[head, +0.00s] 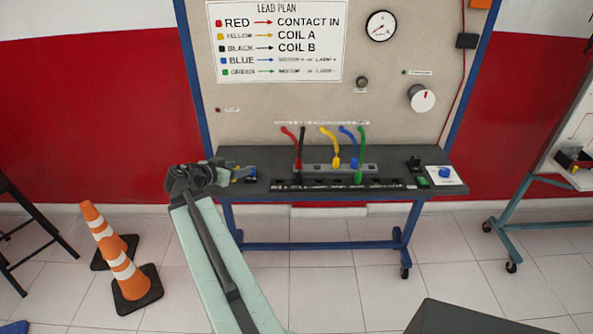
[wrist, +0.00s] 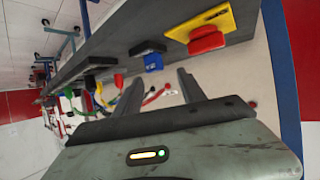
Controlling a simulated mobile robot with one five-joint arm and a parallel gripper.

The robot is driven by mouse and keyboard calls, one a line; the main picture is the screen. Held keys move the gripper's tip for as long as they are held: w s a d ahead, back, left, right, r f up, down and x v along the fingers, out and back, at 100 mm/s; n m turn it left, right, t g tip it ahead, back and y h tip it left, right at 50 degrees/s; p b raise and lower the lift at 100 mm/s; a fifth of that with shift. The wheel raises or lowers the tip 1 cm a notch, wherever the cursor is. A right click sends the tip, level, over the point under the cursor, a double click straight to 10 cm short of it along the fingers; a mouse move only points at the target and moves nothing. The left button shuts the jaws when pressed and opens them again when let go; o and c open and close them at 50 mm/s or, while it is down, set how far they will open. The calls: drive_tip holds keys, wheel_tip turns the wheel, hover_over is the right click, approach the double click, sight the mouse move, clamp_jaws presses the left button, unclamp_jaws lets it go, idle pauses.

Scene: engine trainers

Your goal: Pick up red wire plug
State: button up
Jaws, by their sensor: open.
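The red wire (head: 289,134) hangs at the left end of the wire row on the bench. Its lower end, with the red plug (head: 297,164), meets the grey terminal strip beside the black wire (head: 303,139); the exact seating is too small to tell. My gripper (head: 246,173) is at the bench's left end, left of the plug and apart from it. In the wrist view my gripper (wrist: 160,76) is open and empty, and the red wire (wrist: 153,97) shows between its fingers, farther off.
Yellow (head: 329,134), blue (head: 347,134) and green (head: 361,140) wires stand to the right. A yellow plate with a red button (wrist: 207,40) is close beside my gripper in the wrist view. Traffic cones (head: 126,275) stand on the floor at left.

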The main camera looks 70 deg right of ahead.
sight(299, 161)
drive_tip(key=s+d+m+g, duration=0.1)
drive_tip(key=s+d, duration=0.1)
drive_tip(key=s, duration=0.2)
drive_tip(key=s+d+m+g, duration=0.1)
drive_tip(key=s+d, duration=0.2)
drive_tip(key=s, duration=0.2)
drive_tip(key=s+d+m+g, duration=0.1)
drive_tip(key=s+d, duration=0.2)
drive_tip(key=s, duration=0.1)
drive_tip(key=shift+s+b, duration=0.2)
drive_tip(key=shift+b, duration=0.2)
drive_tip(key=b+x, duration=0.3)
drive_tip(key=x, duration=0.4)
drive_tip(key=shift+w+d+f, duration=0.1)
drive_tip(key=shift+f, duration=0.15)
drive_tip(key=shift+d, duration=0.2)
drive_tip(key=shift+a+r, duration=0.1)
drive_tip(key=shift+c, duration=0.3)
clamp_jaws()
